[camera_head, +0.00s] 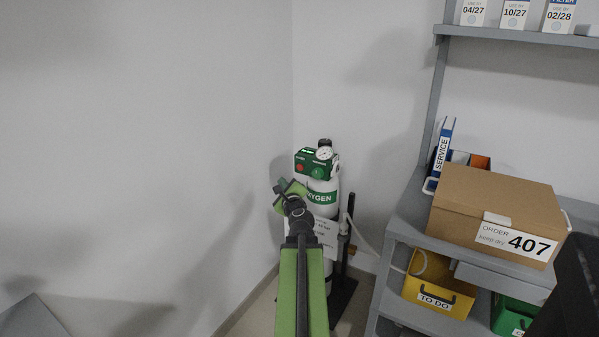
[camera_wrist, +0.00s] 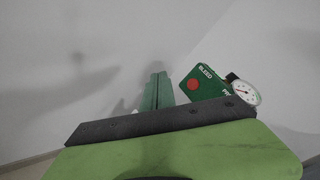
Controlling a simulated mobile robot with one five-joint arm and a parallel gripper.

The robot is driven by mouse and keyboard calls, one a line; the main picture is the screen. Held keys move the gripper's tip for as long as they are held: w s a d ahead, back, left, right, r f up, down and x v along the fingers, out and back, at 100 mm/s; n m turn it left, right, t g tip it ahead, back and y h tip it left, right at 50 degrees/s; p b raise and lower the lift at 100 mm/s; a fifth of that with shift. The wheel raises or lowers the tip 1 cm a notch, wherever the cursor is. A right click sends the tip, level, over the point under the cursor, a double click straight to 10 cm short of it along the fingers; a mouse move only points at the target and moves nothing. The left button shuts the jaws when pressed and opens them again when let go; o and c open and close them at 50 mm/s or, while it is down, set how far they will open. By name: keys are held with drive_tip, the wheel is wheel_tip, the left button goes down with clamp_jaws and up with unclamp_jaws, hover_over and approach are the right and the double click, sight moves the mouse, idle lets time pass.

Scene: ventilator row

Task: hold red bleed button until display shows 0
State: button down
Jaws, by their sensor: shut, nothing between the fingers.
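The red bleed button (camera_head: 300,167) is on the left part of a green regulator box (camera_head: 305,160) on top of a white oxygen cylinder (camera_head: 322,185) in the corner. In the wrist view the red button (camera_wrist: 193,84) shows under the word BLEED, right of my fingers. A round dial gauge (camera_wrist: 244,92) sits beside it; its reading is too small to tell. My gripper (camera_head: 281,187) is shut and empty, in front of the cylinder, below and left of the button. In the wrist view the closed fingers (camera_wrist: 158,88) are apart from the box. No digital display is readable.
A grey shelf unit (camera_head: 412,222) stands at the right with a cardboard box (camera_head: 497,210) marked 407, a yellow TO DO bin (camera_head: 438,287) and a green bin (camera_head: 512,315). A hose runs from the cylinder toward the shelf. Bare walls bound the left and back.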

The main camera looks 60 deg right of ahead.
drive_tip(key=d, duration=0.8)
drive_tip(key=shift+d, duration=0.35)
drive_tip(key=shift+d, duration=0.15)
idle(1.7)
drive_tip(key=shift+d, duration=0.3)
drive_tip(key=shift+d, duration=0.35)
idle(0.4)
drive_tip(key=shift+a, duration=0.2)
idle(2.4)
drive_tip(key=shift+a, duration=0.6)
drive_tip(key=shift+a, duration=0.1)
drive_tip(key=shift+a, duration=2.4)
